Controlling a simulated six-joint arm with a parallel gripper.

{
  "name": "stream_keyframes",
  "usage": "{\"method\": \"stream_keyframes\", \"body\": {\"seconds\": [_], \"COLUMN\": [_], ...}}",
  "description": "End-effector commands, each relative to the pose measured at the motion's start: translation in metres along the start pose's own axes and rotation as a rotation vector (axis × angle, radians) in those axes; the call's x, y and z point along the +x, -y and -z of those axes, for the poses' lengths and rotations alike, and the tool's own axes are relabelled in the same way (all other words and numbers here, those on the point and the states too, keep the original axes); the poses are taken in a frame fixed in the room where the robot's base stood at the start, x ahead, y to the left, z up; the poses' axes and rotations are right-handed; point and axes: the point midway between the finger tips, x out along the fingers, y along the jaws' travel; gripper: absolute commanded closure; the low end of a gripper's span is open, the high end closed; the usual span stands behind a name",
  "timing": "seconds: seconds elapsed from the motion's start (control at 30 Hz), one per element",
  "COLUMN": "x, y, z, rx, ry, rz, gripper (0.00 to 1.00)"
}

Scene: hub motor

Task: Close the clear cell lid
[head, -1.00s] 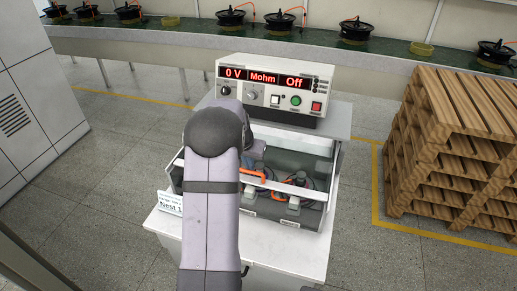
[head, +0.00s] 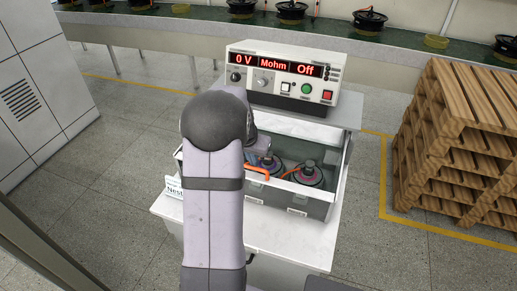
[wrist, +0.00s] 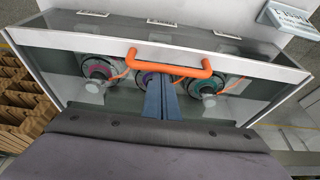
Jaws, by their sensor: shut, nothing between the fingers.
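The clear cell lid (wrist: 90,42) shows in the wrist view with an orange bar handle (wrist: 170,72) along its edge. In the head view the handle (head: 257,172) shows just right of my arm, above the front of the grey cell (head: 290,215). My gripper (wrist: 160,80) is shut and empty. Its fingertips are at the middle of the handle; whether they touch it I cannot tell. The lid's exact angle is hard to judge through the clear panels.
Motors (wrist: 208,82) with orange leads sit inside the cell. A tester (head: 283,75) reading "0 V Mohm Off" stands behind it. A Nest label (head: 174,188) is at the front left. Wooden pallets (head: 455,140) stand right, across open floor.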

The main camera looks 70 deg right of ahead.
Motion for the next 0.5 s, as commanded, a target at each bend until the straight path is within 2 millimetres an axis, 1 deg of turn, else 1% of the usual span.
{"method": "stream_keyframes", "body": {"seconds": [0.07,0.37,0.5], "x": [0.001,0.004,-0.014], "y": [-0.001,-0.001,0.0], "z": [0.005,0.041,0.039], "rx": [0.0,0.002,0.001], "ry": [0.005,-0.007,-0.013], "rz": [-0.002,0.002,0.004], "gripper": [1.0,1.0,1.0]}}
